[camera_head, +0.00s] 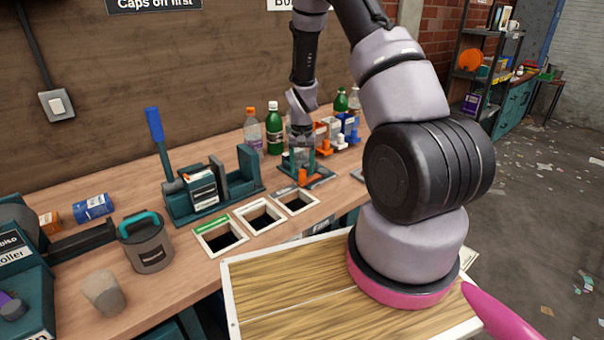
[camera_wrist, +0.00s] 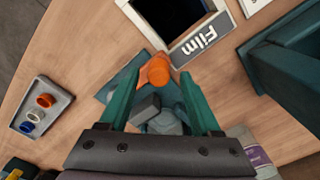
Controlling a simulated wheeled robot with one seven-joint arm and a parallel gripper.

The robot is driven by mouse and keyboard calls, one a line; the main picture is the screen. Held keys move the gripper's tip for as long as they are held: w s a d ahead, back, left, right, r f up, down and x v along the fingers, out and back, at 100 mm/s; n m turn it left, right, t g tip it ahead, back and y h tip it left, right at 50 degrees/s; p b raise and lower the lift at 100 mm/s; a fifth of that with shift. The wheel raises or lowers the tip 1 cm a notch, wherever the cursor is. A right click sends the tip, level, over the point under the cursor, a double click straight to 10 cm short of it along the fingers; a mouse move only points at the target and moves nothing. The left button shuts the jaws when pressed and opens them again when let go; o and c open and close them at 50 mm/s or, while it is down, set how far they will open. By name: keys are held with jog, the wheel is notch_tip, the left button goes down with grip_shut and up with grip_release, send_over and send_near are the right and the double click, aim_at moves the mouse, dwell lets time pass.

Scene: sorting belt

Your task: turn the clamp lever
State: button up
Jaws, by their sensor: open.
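The clamp has an orange lever end (camera_wrist: 157,72) over a teal base plate (camera_wrist: 112,88) with grey blocks. In the wrist view the orange end lies between the tips of my gripper (camera_wrist: 155,84), which is open with a teal finger on each side. In the head view the orange part (camera_head: 303,178) is low at the fingers of my gripper (camera_head: 296,166), and my gripper partly hides the clamp.
A framed opening labelled "Film" (camera_wrist: 200,42) lies just beyond the clamp. A teal block (camera_wrist: 290,60) stands close on the right. A grey tray (camera_wrist: 42,106) with small caps is at left. A press with a blue lever (camera_head: 155,126) and several bottles (camera_head: 274,130) stand on the bench.

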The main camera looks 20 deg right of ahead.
notch_tip(320, 180, up, 8)
jog(key=shift+r, duration=0.2)
dwell(0.4)
jog(key=s+a+r+t+y, duration=0.15)
jog(key=s+r, duration=0.25)
jog(key=r, duration=0.7)
jog(key=s+a+r+t, duration=0.15)
jog(key=s+r, duration=0.25)
jog(key=r, duration=0.7)
jog(key=s+r+t, duration=0.2)
jog(key=s+r, duration=0.4)
jog(key=s, duration=0.3)
jog(key=s+a+r+n+t, duration=0.1)
jog(key=s+r+t, duration=0.1)
jog(key=s+r, duration=0.4)
jog(key=s, duration=0.3)
jog(key=shift+a, duration=0.2)
